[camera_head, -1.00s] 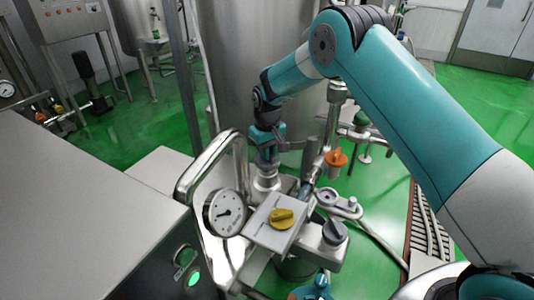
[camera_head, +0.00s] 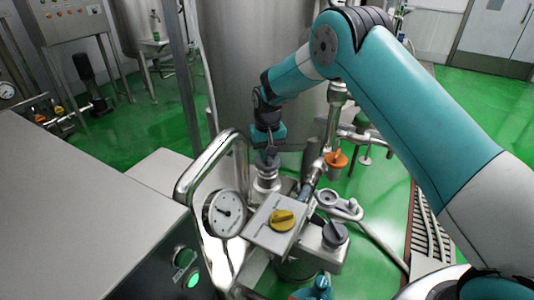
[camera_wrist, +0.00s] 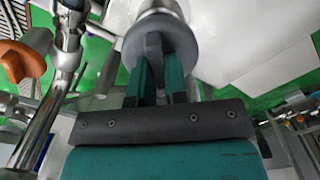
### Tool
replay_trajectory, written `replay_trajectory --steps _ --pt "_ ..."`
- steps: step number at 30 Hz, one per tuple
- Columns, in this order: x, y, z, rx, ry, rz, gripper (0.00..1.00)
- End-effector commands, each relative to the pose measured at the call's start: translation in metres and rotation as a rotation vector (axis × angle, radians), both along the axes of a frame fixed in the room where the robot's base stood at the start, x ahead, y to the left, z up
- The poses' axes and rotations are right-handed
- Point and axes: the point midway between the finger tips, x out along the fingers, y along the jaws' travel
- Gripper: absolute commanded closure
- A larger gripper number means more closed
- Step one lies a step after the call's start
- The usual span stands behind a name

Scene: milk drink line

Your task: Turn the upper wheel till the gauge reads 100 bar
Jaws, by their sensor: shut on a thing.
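The upper wheel (camera_wrist: 187,40) is a round grey knob with a raised grip bar, seen at the top middle of the wrist view. My gripper (camera_wrist: 155,66) has its two teal fingers on either side of that bar and is shut on it. In the head view my gripper (camera_head: 267,150) points down onto the wheel, which it largely hides, above a steel fitting (camera_head: 265,183). The pressure gauge (camera_head: 224,213) has a white round face and a dark needle, now tilted toward the upper left. Its numbers are too small to read.
A bent steel tube frame (camera_head: 186,184) stands left of the gauge. A box with a yellow knob (camera_head: 283,220) and a dark grey knob (camera_head: 334,234) stand close in front. An orange valve handle (camera_head: 337,159) is right of my gripper. A large steel tank (camera_head: 250,70) rises behind.

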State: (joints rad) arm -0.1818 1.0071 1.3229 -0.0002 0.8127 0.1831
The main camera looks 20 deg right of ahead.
Motion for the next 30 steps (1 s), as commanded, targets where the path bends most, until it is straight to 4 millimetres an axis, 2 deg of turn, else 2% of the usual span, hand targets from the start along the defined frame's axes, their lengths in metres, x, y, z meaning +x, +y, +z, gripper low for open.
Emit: replay_trajectory --steps 2,3,6,14,19,23,30 --pt "0.002 0.0 0.002 0.001 -0.007 0.0 1.0" --pt "0.002 0.0 0.002 0.001 -0.007 0.0 0.82" --pt "0.002 0.0 0.001 0.001 -0.006 0.0 0.61" --pt "0.001 0.0 0.001 0.0 -0.003 0.001 0.61" --pt "0.001 0.0 0.015 0.001 -0.005 0.001 0.61" --pt "0.002 0.0 0.041 0.001 -0.008 0.001 0.61" --pt "0.001 0.0 0.103 0.001 -0.009 0.001 0.61"
